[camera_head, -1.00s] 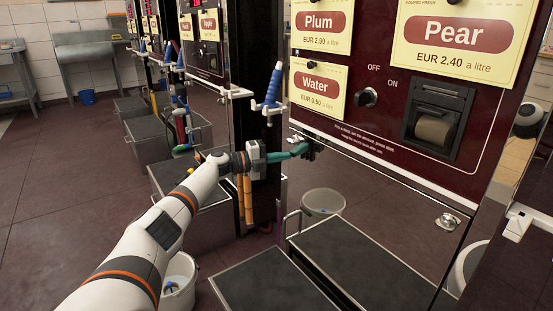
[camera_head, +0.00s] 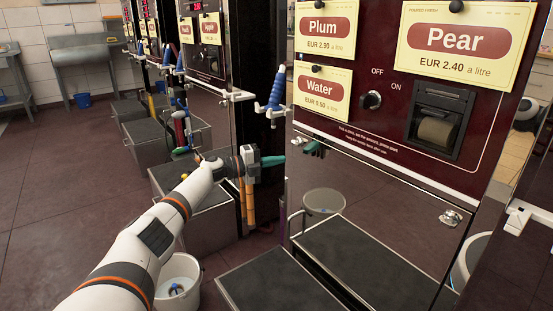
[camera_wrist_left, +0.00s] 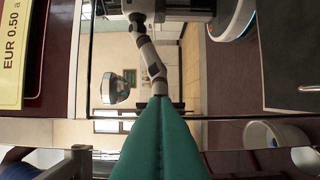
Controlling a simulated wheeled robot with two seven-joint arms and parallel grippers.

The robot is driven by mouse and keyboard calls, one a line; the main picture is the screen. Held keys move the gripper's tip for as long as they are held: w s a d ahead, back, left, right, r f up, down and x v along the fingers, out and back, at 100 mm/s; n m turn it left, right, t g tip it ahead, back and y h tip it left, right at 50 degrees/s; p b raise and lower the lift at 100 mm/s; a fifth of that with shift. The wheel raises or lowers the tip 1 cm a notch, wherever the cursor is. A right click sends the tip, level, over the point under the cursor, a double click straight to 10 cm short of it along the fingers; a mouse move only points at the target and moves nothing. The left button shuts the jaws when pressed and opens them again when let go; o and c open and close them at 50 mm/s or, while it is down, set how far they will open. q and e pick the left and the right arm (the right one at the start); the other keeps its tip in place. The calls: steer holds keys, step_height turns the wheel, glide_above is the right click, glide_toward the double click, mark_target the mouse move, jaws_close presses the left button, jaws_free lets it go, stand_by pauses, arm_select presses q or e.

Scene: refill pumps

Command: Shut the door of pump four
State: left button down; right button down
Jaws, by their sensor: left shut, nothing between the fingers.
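The nearest pump, with Plum, Pear and Water signs, has a mirror-like lower door (camera_head: 385,215) with a round lock (camera_head: 449,218) at its right. The door looks roughly flush under the dark red panel; I cannot tell whether it is fully shut. No pump number is readable. My left gripper (camera_head: 274,160) has green fingers, shut and empty, just left of the door's upper left edge and pointing at it. Their reflection shows in the door, with a small gap between. In the left wrist view the shut fingers (camera_wrist_left: 160,135) point at the mirror surface. My right gripper is not in view.
A dark-topped step (camera_head: 270,280) stands on the floor before the pump. A white bucket (camera_head: 178,283) is below my left arm. A blue nozzle (camera_head: 277,88) hangs on a white bracket by the pump's left edge. More pumps stand behind; floor at left is clear.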

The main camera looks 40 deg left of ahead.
arm_select(q)
steer(key=s+a+b, duration=0.1)
steer(key=s+a, duration=0.4)
steer(key=a, duration=0.3)
steer(key=shift+s+a+f, duration=0.2)
steer(key=shift+s+a, duration=0.15)
